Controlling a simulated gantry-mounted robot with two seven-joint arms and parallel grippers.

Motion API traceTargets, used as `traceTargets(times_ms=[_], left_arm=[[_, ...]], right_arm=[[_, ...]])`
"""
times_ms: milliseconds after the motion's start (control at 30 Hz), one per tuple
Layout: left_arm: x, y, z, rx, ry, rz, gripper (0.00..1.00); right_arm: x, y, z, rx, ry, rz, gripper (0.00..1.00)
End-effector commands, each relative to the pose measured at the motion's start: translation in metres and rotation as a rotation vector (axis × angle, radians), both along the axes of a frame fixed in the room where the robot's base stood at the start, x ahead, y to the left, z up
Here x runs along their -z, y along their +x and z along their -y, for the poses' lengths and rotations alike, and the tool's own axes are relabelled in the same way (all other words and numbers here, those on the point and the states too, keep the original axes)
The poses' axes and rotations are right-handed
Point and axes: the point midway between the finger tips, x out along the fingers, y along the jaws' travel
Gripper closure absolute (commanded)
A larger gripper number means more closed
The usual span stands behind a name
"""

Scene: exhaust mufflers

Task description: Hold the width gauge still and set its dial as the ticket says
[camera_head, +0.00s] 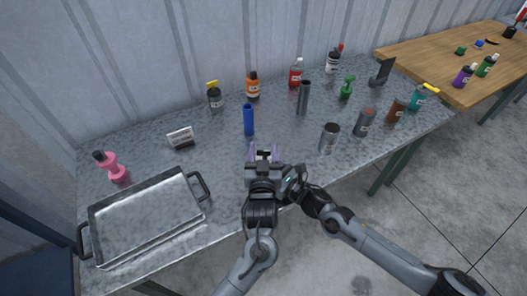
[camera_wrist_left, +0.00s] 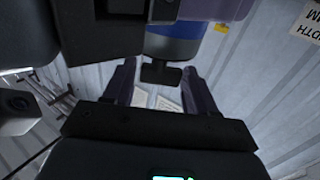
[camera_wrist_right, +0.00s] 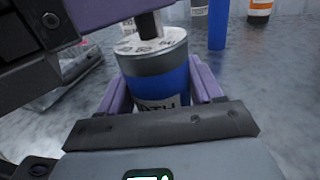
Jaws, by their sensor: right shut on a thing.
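The width gauge (camera_wrist_right: 158,78) is a blue and grey cylinder with a partly readable label and a white marked dial (camera_wrist_right: 140,45) on top. My right gripper (camera_wrist_right: 160,88) is shut around its body. A dark knob (camera_wrist_right: 150,24) stands on the dial; in the left wrist view the knob (camera_wrist_left: 160,72) hangs downward between the fingers. My left gripper (camera_head: 264,152) is level with the knob, its fingers apart on either side and not visibly touching it. The ticket (camera_head: 181,137) stands left of the gauge, too small to read; its edge shows in the left wrist view (camera_wrist_left: 308,20).
A metal tray (camera_head: 150,262) sits at the front left, with a pink bottle (camera_head: 114,169) behind it. A blue tube (camera_head: 248,120) stands behind the grippers. Several bottles and cans, such as a grey can (camera_head: 329,138), fill the right and back. Bare table lies between ticket and blue tube.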

Motion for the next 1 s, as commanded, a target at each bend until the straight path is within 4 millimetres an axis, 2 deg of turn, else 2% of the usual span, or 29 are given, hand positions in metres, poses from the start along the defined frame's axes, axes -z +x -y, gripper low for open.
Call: traceTargets(times_ms=[33,200,267,633,1000], left_arm=[[0.0001,-0.0001,0.0,0.0,0.0,0.0,0.52],[0.0001,-0.0002,-0.0001,0.0,0.0,0.0,0.78],[0.0001,-0.0002,-0.0001,0.0,0.0,0.0,0.84],[-0.0002,0.0012,-0.0021,0.071,0.0,0.003,0.84],[-0.0014,0.0034,-0.0044,0.344,0.005,0.005,0.84]], right_arm=[[0.0007,-0.0002,0.0001,0.0,-0.001,-0.001,0.69],[0.0007,-0.0001,0.0002,0.0,-0.001,-0.001,0.69],[0.0007,-0.0001,0.0002,0.0,-0.001,-0.001,0.69],[0.0007,-0.0003,0.0002,0.0,0.0,-0.001,0.69],[0.0009,-0.0007,-0.0003,-0.001,0.0,-0.001,0.69]])
